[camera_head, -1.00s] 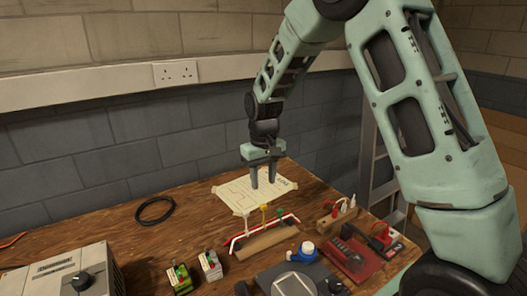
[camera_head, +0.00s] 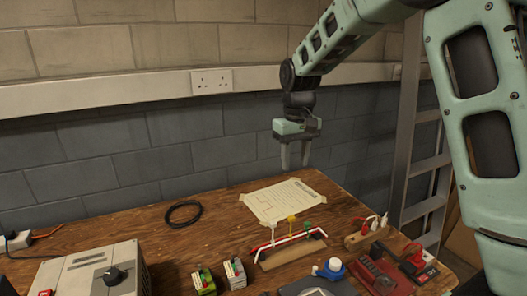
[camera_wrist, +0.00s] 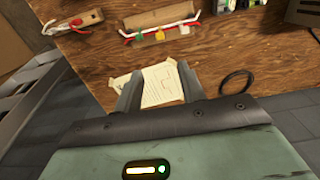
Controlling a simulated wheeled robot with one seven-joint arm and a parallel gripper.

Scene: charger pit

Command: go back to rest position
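My gripper (camera_head: 295,154) hangs in the air above the back part of the workbench, fingers pointing down, over and a little behind the taped paper sheet (camera_head: 262,203). Its two fingers are apart with nothing between them; in the wrist view the fingers (camera_wrist: 158,90) stand apart with the paper sheet (camera_wrist: 160,88) seen on the bench between them. My gripper touches nothing.
On the wooden bench (camera_head: 150,235) are a black cable ring (camera_head: 184,212), a wooden block with red and white wires (camera_head: 290,255), a grey box with a knob (camera_head: 90,272), small terminal blocks (camera_head: 234,272) and a red device (camera_head: 385,275). A ladder (camera_head: 425,165) stands right.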

